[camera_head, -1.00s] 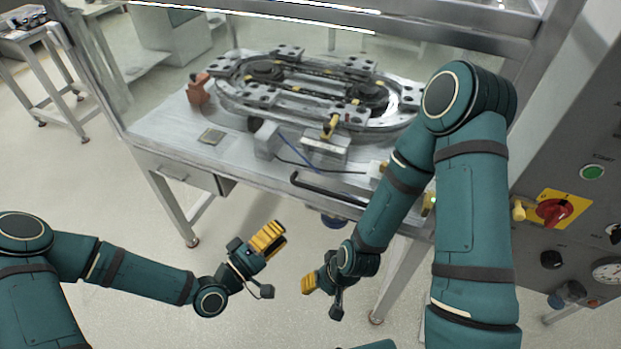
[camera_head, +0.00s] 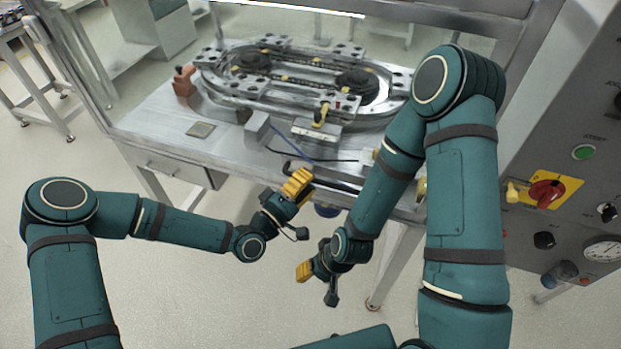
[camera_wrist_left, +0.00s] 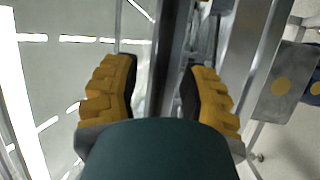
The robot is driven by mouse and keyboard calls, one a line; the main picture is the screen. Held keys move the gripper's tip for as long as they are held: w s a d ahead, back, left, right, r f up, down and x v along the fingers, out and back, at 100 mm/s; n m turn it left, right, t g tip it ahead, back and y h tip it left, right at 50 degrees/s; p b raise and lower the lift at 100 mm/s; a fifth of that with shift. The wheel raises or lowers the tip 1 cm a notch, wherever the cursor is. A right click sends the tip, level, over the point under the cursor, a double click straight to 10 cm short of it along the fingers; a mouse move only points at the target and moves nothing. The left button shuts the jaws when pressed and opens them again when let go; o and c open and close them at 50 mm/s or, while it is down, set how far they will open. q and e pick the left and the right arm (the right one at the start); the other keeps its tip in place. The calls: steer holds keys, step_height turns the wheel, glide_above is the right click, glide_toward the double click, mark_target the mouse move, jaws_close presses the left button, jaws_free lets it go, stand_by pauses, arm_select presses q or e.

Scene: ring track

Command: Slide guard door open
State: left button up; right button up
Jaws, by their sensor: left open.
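The guard is a clear panel in a grey metal frame (camera_head: 92,112) around the oval ring track (camera_head: 310,78). A black bar handle (camera_head: 335,183) runs along the lower front edge of the machine. My left gripper (camera_head: 297,186) is open at the left part of this handle and partly hides it. In the left wrist view, its yellow fingers (camera_wrist_left: 160,92) stand apart with a dark bar (camera_wrist_left: 173,55) running between them; contact cannot be told. My right gripper (camera_head: 305,272) hangs lower, below the table's front edge, and its jaw opening is unclear.
My right arm crosses in front of the table's right side. A drawer (camera_head: 172,168) is under the table's left part. The floor at front left is clear.

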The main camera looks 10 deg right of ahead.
mark_target(326, 28)
arm_select(q)
steer(key=shift+x, duration=0.75)
jaws_close()
step_height(326, 28, up, 12)
steer(key=p, duration=0.5)
steer(key=shift+r, duration=0.2)
step_height(326, 28, up, 22)
steer(key=p, duration=0.9)
steer(key=shift+f, duration=0.25)
jaws_free()
steer(key=shift+f, duration=0.1)
